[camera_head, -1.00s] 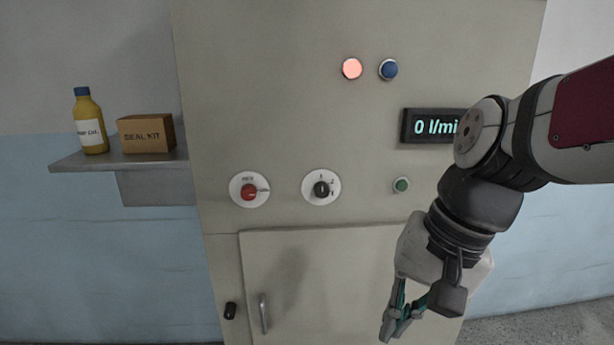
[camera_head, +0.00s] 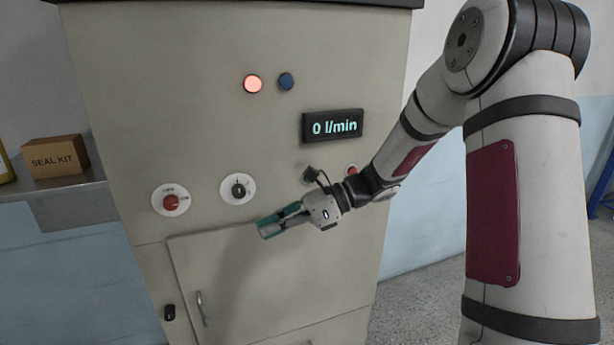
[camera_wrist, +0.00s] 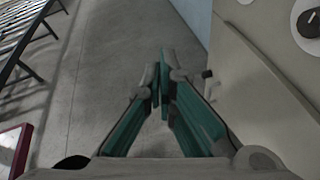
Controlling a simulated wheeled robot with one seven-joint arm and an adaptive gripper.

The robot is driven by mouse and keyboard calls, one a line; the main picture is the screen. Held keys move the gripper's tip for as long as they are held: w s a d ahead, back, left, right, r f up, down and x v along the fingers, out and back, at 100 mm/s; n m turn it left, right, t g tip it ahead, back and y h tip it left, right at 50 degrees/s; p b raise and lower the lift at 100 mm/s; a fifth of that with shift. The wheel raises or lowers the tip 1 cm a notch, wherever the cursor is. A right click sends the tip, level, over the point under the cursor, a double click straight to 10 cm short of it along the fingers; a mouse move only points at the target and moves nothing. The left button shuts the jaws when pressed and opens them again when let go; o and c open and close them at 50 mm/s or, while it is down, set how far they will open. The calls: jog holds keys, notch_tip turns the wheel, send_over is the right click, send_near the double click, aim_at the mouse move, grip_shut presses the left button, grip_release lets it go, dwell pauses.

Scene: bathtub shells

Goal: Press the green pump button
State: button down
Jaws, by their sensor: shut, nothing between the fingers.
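The grey cabinet (camera_head: 110,100) carries the pump controls. The green button is not clearly visible now; my wrist covers the panel to the right of the black knob, where it showed earlier. My gripper (camera_head: 264,230) is shut and empty, in front of the cabinet below and right of the black knob, pointing left in the picture. In the wrist view its teal fingers (camera_wrist: 161,75) meet with nothing between them. I cannot tell how far the fingertips are from the panel.
The panel has a lit red lamp (camera_head: 253,84), a blue button (camera_head: 287,81), a display (camera_head: 333,125) reading 0 l/min, a red knob (camera_head: 171,202), a black knob (camera_head: 238,188) and a red button (camera_head: 352,170) beside my wrist. A seal kit box (camera_head: 55,157) sits on a shelf (camera_head: 60,190) at left.

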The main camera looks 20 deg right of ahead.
jog(key=w+d+f+m+t+p, duration=0.1)
jog(key=w+d+m+t+p, duration=0.1)
jog(key=d+m+t, duration=0.4)
jog(key=w+d+f+m+t+p, duration=0.2)
jog(key=w+d+m+t, duration=0.3)
jog(key=d+m, duration=0.5)
jog(key=shift+d+m+t+p, duration=0.3)
jog(key=shift+t, duration=0.4)
jog(key=w+b, duration=0.5)
jog(key=w, duration=0.3)
jog(key=shift+w+d, duration=0.15)
jog(key=shift+w, duration=0.2)
jog(key=shift+w, duration=0.1)
jog(key=shift+w+r, duration=0.1)
jog(key=shift+w, duration=0.2)
